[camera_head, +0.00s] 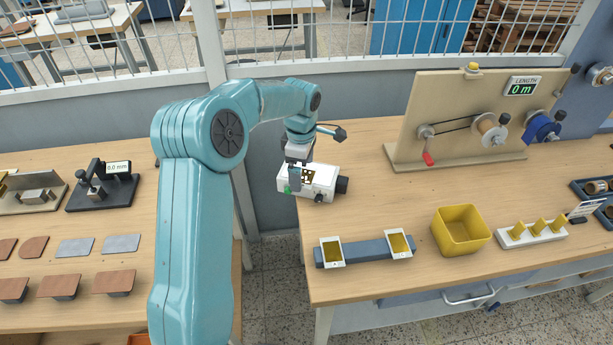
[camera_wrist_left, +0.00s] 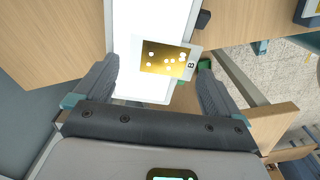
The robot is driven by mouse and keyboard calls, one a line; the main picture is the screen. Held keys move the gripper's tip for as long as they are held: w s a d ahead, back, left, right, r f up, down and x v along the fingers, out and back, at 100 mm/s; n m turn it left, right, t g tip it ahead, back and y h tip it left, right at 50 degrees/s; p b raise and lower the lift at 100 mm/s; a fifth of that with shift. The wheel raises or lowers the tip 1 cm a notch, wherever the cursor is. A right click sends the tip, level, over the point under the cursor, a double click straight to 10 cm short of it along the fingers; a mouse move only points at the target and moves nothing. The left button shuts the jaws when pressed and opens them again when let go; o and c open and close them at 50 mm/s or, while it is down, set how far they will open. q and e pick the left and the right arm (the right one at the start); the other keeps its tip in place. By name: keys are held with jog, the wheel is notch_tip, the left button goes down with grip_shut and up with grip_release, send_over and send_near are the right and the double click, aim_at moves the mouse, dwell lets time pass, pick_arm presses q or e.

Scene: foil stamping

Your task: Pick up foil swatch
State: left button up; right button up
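A gold foil swatch with several pale holes and a white edge marked "B" (camera_wrist_left: 165,58) is over a bright white panel (camera_wrist_left: 150,88) in the left wrist view. In the head view the swatch (camera_head: 308,177) shows small on the white box (camera_head: 324,190) at the right table's left edge. My left gripper (camera_wrist_left: 158,66) is open, its fingers on either side of the swatch, with a clear gap at the left finger. The right finger is close to the "B" edge; I cannot tell if they touch. The left gripper (camera_head: 295,180) partly covers the box in the head view. My right gripper is not in view.
A yellow bin (camera_head: 461,231), a white holder (camera_head: 530,234) and a crank board (camera_head: 455,118) are farther right. A floor gap separates the two tables.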

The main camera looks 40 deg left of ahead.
pick_arm(q)
jog(key=shift+s+d+r, duration=0.1)
jog(key=shift+s, duration=0.1)
jog(key=c, duration=0.8)
jog(key=shift+w, duration=0.15)
jog(key=shift+c, duration=0.2)
jog(key=shift+r, duration=0.1)
notch_tip(320, 180, up, 20)
jog(key=p, duration=0.1)
jog(key=shift+p, duration=0.3)
